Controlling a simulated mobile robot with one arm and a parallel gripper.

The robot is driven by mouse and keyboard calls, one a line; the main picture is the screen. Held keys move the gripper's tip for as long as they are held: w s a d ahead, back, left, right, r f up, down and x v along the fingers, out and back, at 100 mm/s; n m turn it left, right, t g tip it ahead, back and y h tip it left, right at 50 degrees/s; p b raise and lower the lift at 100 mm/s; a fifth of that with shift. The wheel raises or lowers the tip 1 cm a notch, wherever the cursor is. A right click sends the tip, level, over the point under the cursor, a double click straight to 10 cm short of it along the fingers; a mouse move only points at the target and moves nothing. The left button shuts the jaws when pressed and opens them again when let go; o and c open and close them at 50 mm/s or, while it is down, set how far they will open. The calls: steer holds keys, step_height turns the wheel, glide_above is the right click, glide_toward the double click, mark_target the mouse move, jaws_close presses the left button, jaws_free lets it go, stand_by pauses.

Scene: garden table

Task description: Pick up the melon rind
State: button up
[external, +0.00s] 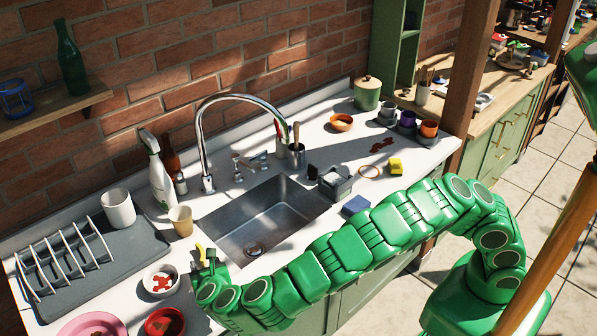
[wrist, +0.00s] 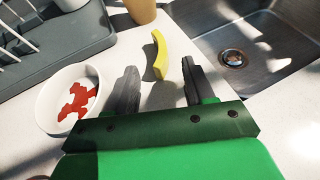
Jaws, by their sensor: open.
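A yellow curved strip, which looks like the melon rind (wrist: 162,52), lies on the white counter between the white bowl and the sink. In the external view the rind (external: 201,251) shows only as a small yellow piece near my fingers. My gripper (wrist: 158,72) is open and empty. Its two dark fingers stand either side of the rind's near end, with gaps on both sides; the rest of the rind extends beyond the fingertips. In the external view my gripper (external: 207,262) is low over the counter at the sink's left, partly hidden by my wrist.
A white bowl (wrist: 46,122) with a red piece stands left of my gripper. A tan cup (wrist: 141,10) stands beyond the rind. The sink (wrist: 262,25) opens at the right. A dish rack (external: 62,262), pink plate (external: 92,325) and red bowl (external: 152,330) are at the left.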

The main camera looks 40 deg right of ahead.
mark_target(202, 256)
steer(key=shift+x, duration=2.75)
steer(key=shift+r, duration=0.15)
jaws_close()
step_height(202, 256, up, 4)
steer(key=shift+d+f, duration=0.1)
steer(key=shift+f, duration=0.1)
steer(key=s+d+r, duration=0.8)
steer(key=s+r, duration=0.1)
steer(key=s, duration=0.1)
steer(key=shift+s+d+r, duration=0.2)
steer(key=shift+s+d, duration=0.1)
steer(key=shift+d, duration=0.1)
